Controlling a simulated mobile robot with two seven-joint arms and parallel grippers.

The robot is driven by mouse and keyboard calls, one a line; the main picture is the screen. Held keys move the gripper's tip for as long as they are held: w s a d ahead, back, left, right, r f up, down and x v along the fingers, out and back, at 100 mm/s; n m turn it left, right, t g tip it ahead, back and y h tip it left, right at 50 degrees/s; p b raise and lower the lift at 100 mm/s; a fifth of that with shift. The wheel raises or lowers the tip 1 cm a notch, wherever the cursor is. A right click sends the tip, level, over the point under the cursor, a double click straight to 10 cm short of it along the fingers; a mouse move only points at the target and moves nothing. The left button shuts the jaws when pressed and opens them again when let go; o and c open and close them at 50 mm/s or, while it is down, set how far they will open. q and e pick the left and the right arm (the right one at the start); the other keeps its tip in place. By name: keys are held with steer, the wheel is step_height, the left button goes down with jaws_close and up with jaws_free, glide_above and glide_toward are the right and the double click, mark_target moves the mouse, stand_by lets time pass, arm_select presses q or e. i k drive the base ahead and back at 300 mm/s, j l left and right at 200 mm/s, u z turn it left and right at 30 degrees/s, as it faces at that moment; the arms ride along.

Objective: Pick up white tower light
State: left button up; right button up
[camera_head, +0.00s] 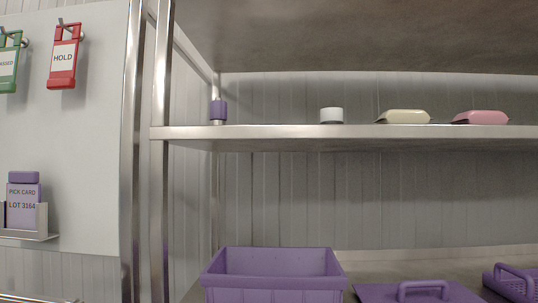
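A short white cylinder (331,116) stands upright on the steel shelf (275,132), near the middle of the picture. It is the only white object on the shelf and may be the white tower light. It is small in the picture, so I cannot make out its details. Nothing touches it. Neither of my grippers shows in this view.
A cream packet (403,116) and a pink packet (480,117) lie to its right. A purple cylinder (219,111) stands by the left post. Below are a purple crate (274,296) and a purple lid (380,292). Steel uprights (160,200) bound the rack's left side.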

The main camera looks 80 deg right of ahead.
mark_target(328, 115)
steer(key=z, duration=0.95)
steer(key=i+j+z, duration=0.1)
steer(key=z, duration=0.8)
steer(key=j+z, duration=0.1)
steer(key=z, duration=0.85)
steer(key=j+z, duration=0.1)
steer(key=z, duration=0.35)
